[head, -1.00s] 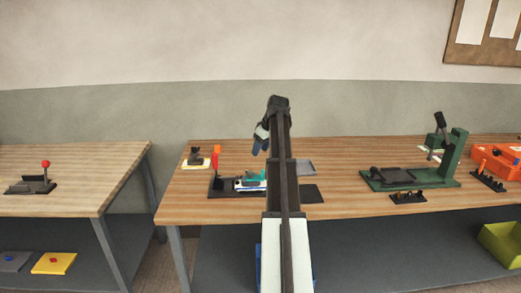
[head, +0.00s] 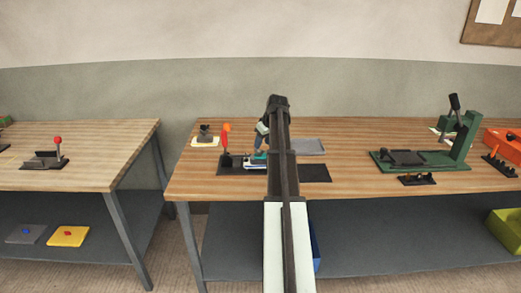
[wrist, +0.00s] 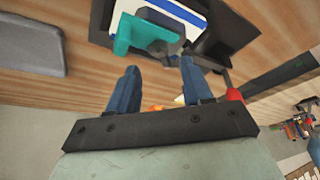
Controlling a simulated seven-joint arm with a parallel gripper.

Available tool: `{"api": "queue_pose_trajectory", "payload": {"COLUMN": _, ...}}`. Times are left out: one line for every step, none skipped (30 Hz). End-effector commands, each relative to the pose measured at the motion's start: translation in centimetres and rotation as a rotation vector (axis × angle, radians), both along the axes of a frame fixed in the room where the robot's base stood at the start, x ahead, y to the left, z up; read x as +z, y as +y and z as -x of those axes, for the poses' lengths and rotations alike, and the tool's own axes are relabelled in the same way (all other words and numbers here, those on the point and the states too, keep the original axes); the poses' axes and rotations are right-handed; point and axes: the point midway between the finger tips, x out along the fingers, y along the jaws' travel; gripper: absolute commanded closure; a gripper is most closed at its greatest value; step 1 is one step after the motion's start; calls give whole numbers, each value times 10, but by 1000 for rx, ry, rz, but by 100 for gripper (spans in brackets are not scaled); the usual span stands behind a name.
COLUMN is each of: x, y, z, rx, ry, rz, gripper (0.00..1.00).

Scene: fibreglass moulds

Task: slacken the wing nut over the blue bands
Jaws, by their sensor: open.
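On the bench, a dark fixture (head: 228,169) carries a stack with white and blue layers and a teal piece on top. In the wrist view the teal piece (wrist: 128,36) and a dark grey part beside it lie over the blue and white bands (wrist: 182,12). I cannot make out a wing nut for certain. My gripper (wrist: 160,66) is open and empty, its two dark blue fingers pointing toward the teal piece and apart from it. In the head view my gripper (head: 262,140) hangs just above the fixture, and my arm hides the fixture's right part.
An orange-red upright handle (head: 225,138) stands at the fixture's left, close to my gripper. A grey plate (head: 309,146) and a dark mat (head: 315,172) lie to the right.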

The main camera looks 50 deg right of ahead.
Motion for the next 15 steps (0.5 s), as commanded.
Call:
{"api": "queue_pose_trajectory", "payload": {"x": -9, "y": 0, "z": -4, "rx": 0, "ry": 2, "rz": -1, "gripper": 50}}
{"api": "queue_pose_trajectory", "payload": {"x": -13, "y": -1, "z": -5, "rx": 0, "ry": 1, "rz": -1, "gripper": 50}}
{"api": "queue_pose_trajectory", "payload": {"x": -18, "y": -1, "z": -8, "rx": 0, "ry": 1, "rz": -1, "gripper": 50}}
{"api": "queue_pose_trajectory", "payload": {"x": -22, "y": -1, "z": -9, "rx": 0, "ry": 1, "rz": -1, "gripper": 50}}
{"api": "queue_pose_trajectory", "payload": {"x": -25, "y": -1, "z": -11, "rx": 1, "ry": 1, "rz": -1, "gripper": 50}}
{"api": "queue_pose_trajectory", "payload": {"x": -29, "y": -1, "z": -12, "rx": 1, "ry": 1, "rz": -1, "gripper": 50}}
{"api": "queue_pose_trajectory", "payload": {"x": -32, "y": -1, "z": -14, "rx": 1, "ry": 1, "rz": -1, "gripper": 50}}
{"api": "queue_pose_trajectory", "payload": {"x": -35, "y": -2, "z": -15, "rx": 1, "ry": 1, "rz": -1, "gripper": 50}}
{"api": "queue_pose_trajectory", "payload": {"x": -38, "y": -2, "z": -16, "rx": 1, "ry": 0, "rz": 0, "gripper": 50}}
{"api": "queue_pose_trajectory", "payload": {"x": -39, "y": -2, "z": -17, "rx": 1, "ry": 0, "rz": 0, "gripper": 50}}
{"api": "queue_pose_trajectory", "payload": {"x": -41, "y": -2, "z": -17, "rx": 1, "ry": 0, "rz": 0, "gripper": 50}}
{"api": "queue_pose_trajectory", "payload": {"x": -42, "y": -2, "z": -18, "rx": 1, "ry": 0, "rz": 0, "gripper": 50}}
{"api": "queue_pose_trajectory", "payload": {"x": -43, "y": -2, "z": -18, "rx": 1, "ry": 0, "rz": 0, "gripper": 50}}
{"api": "queue_pose_trajectory", "payload": {"x": -44, "y": -2, "z": -19, "rx": 1, "ry": 0, "rz": 0, "gripper": 50}}
{"api": "queue_pose_trajectory", "payload": {"x": -45, "y": -2, "z": -19, "rx": 1, "ry": 0, "rz": 0, "gripper": 50}}
